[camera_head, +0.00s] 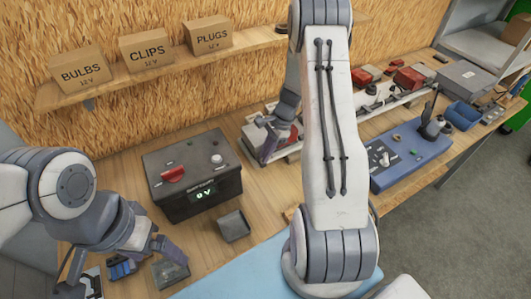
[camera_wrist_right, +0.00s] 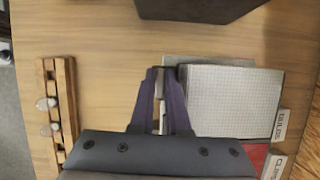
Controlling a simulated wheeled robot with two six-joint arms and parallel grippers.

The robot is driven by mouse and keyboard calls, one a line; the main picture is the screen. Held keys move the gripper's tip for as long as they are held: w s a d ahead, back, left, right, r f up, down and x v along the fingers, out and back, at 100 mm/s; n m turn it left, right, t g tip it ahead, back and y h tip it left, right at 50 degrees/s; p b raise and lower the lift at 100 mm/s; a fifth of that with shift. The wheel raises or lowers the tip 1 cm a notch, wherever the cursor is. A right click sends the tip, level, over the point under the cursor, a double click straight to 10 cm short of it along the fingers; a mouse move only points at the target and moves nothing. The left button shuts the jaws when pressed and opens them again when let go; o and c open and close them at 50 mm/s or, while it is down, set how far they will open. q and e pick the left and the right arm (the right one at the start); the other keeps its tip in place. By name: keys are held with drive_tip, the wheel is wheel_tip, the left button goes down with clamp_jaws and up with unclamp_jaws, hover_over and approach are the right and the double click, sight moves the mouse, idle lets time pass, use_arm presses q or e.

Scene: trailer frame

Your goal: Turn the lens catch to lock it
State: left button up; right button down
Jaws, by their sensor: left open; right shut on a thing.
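The lamp shows in the head view behind my right gripper, with a pale lens part (camera_head: 251,133) and a red part (camera_head: 292,136). In the right wrist view its gridded clear lens (camera_wrist_right: 225,100) lies right of the fingers, with a red strip (camera_wrist_right: 250,158) below. My right gripper (camera_head: 264,140) is at the lamp's near edge, and its fingers also show in the right wrist view (camera_wrist_right: 165,95). It is shut on the lens catch, which the fingers mostly hide; its angle cannot be told. My left gripper (camera_head: 122,272) is open and empty at the lower left.
A black tester (camera_head: 200,175) reading 0 V stands between the arms. A small grey tray (camera_head: 234,226) lies in front of it. A wooden rack (camera_wrist_right: 68,110) with pale bulbs is left of my right fingers. A blue panel (camera_head: 410,155) stands at the right. Labelled boxes (camera_head: 146,47) line the shelf.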

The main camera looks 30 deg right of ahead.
drive_tip(key=shift+n, duration=0.4)
drive_tip(key=c, duration=0.9)
unclamp_jaws()
